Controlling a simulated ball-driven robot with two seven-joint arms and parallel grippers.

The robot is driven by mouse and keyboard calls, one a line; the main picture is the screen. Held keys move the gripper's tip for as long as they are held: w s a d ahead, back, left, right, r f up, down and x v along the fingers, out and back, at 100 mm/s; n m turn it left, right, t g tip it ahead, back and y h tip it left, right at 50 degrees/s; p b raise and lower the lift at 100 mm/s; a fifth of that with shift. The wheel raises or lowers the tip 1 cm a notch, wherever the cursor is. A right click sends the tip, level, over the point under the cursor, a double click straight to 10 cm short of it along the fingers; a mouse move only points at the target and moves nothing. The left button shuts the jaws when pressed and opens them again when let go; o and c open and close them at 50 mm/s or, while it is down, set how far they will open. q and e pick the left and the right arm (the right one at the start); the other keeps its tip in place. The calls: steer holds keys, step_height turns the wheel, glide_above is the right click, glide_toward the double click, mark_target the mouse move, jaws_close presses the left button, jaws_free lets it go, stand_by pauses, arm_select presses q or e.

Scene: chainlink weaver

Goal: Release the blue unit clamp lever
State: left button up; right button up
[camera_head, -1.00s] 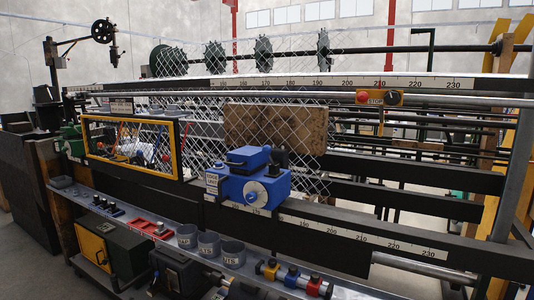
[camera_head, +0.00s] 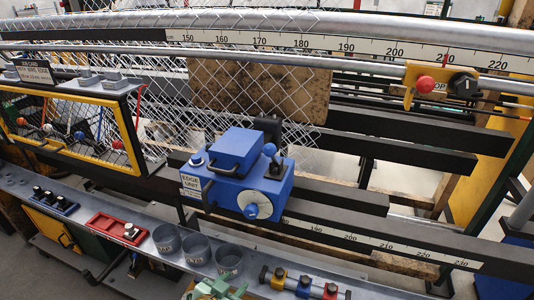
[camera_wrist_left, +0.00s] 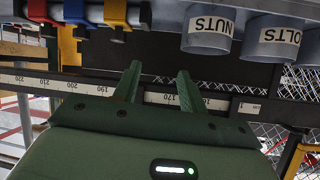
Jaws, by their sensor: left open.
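The blue edge unit (camera_head: 238,180) sits on the dark lower rail in front of the chain-link mesh, with a white "EDGE UNIT" label on its left and a white dial on its front. A blue ball-topped lever (camera_head: 269,150) stands at its right side beside a dark upright part; whether it is clamped I cannot tell. My left gripper (camera_head: 218,287) is green and shows at the bottom edge, below and in front of the unit, apart from it. In the left wrist view its two fingers (camera_wrist_left: 157,76) are spread and empty. My right gripper is in neither view.
Grey cups (camera_head: 197,250) stand on the shelf (camera_head: 70,222) close to my left gripper. Coloured clamps (camera_head: 303,285) are right of it. A yellow-framed mesh panel (camera_head: 134,150) is on the left. A red stop button (camera_head: 425,84) is at upper right.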

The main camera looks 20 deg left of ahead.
arm_select(q)
step_height(320, 180, up, 21)
steer(key=w+d+t+h+p, duration=0.1)
steer(key=w+t+p, duration=0.2)
steer(key=t, duration=0.1)
steer(key=t+p, duration=0.1)
steer(key=p, duration=0.1)
glide_toward(270, 156)
steer(key=shift+m+h, duration=0.3)
steer(key=w, duration=0.3)
steer(key=w+f, duration=0.1)
steer(key=w, duration=0.3)
steer(key=w+d, duration=0.1)
steer(key=w, duration=0.3)
steer(key=shift+w+f+b, duration=0.25)
steer(key=shift+f+b, duration=0.1)
steer(key=shift+f, duration=0.05)
steer(key=shift+w+d, duration=0.1)
steer(key=shift+w, duration=0.5)
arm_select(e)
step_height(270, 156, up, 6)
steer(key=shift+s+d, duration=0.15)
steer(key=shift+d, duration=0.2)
arm_select(q)
jaws_close()
